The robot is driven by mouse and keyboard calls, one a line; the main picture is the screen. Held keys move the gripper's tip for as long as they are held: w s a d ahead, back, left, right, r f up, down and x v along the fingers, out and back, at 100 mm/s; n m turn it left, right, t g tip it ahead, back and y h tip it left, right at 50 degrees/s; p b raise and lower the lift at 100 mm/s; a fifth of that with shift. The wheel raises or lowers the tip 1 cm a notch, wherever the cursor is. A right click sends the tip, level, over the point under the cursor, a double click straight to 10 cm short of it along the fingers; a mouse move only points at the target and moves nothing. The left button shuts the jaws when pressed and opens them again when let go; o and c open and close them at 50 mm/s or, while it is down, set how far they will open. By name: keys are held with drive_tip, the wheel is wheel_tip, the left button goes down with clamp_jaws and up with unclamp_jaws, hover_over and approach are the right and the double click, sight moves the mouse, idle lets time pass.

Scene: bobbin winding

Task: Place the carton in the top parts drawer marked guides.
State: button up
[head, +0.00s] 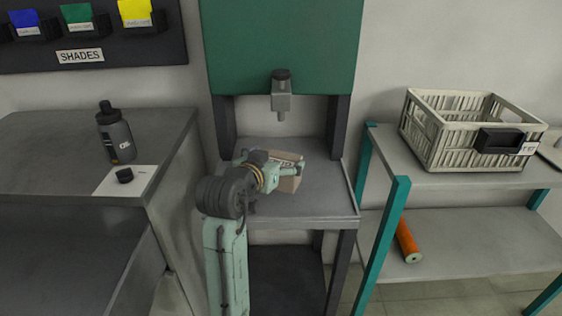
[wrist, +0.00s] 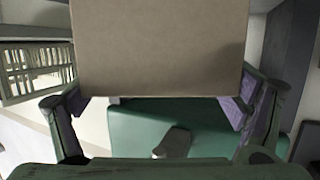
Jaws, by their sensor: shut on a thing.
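A brown carton (head: 288,182) is in my gripper (head: 276,178), over the grey surface of the green-backed machine in the head view. In the wrist view the carton (wrist: 160,50) fills the upper middle, between the two fingers of my gripper (wrist: 160,108), which are shut on its sides. My wrist hides part of the carton in the head view. I cannot tell whether the carton touches the surface under it. No drawer marked guides can be made out in either view.
A black oil bottle (head: 117,133) and a black cap on a white sheet (head: 125,180) are on the left bench. A pale crate (head: 425,150) stands on the right rack's upper shelf, an orange roll (head: 407,240) below. The machine's head (head: 281,98) overhangs the surface.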

sight(278, 155)
drive_tip(key=x, duration=0.3)
drive_tip(key=shift+w+r, duration=0.3)
drive_tip(key=shift+w, duration=0.1)
drive_tip(key=shift+f+p, duration=0.6)
drive_tip(key=shift+f, duration=1.15)
drive_tip(key=shift+f, duration=0.15)
drive_tip(key=o, duration=1.1)
